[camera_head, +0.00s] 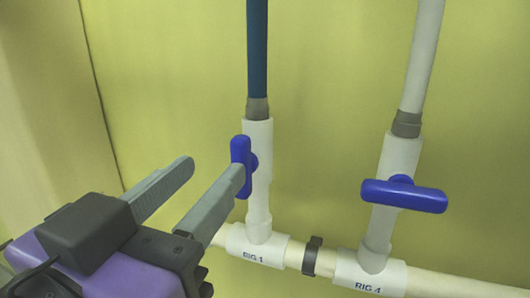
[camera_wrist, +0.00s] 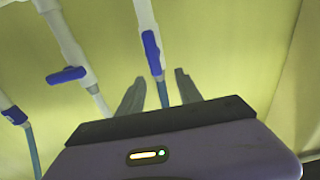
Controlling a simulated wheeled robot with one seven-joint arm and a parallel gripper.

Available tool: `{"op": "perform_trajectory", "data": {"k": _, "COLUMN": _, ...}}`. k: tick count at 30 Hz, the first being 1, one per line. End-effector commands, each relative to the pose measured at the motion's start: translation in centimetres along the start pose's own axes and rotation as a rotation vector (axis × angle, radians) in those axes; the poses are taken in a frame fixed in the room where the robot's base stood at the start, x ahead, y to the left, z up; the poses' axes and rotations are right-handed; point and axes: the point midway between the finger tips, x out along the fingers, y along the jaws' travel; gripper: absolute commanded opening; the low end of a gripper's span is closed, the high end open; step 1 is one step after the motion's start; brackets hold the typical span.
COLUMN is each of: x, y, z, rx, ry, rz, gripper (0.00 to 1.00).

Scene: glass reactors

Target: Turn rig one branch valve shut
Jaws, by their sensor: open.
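The rig one branch valve has a blue handle (camera_head: 239,160) on a white vertical pipe above the tee labelled RIG 1 (camera_head: 257,246). The handle stands upright, in line with the pipe. My gripper (camera_head: 212,168) is open and empty to the left of the handle, its right finger overlapping the handle's lower part in the head view. In the wrist view my gripper (camera_wrist: 160,76) has its fingers apart, with the handle (camera_wrist: 152,53) beyond the tips and roughly between them. I cannot tell whether a finger touches it.
The RIG 4 valve's blue handle (camera_head: 404,195) lies crosswise to its pipe, to the right. A cream horizontal pipe (camera_head: 460,285) with a dark clamp (camera_head: 312,256) runs below. A third blue handle (camera_wrist: 14,115) shows at the wrist view's left edge. A yellow-green wall (camera_head: 330,60) stands behind.

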Motion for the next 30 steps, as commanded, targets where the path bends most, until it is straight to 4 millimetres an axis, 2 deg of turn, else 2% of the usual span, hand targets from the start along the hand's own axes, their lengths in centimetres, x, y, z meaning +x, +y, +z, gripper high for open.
{"op": "perform_trajectory", "data": {"k": 5, "x": 0.4, "y": 0.7, "z": 1.2, "rx": 0.014, "ry": -0.051, "rz": 0.028, "gripper": 0.42}}
{"op": "perform_trajectory", "data": {"k": 15, "x": 5.2, "y": 0.8, "z": 1.2, "rx": 0.013, "ry": -0.049, "rz": 0.028, "gripper": 0.42}}
{"op": "perform_trajectory", "data": {"k": 21, "x": 7.3, "y": 0.8, "z": 1.4, "rx": 0.015, "ry": -0.048, "rz": 0.026, "gripper": 0.42}}
{"op": "perform_trajectory", "data": {"k": 30, "x": 7.8, "y": 0.8, "z": 1.6, "rx": 0.016, "ry": -0.047, "rz": 0.023, "gripper": 0.42}}
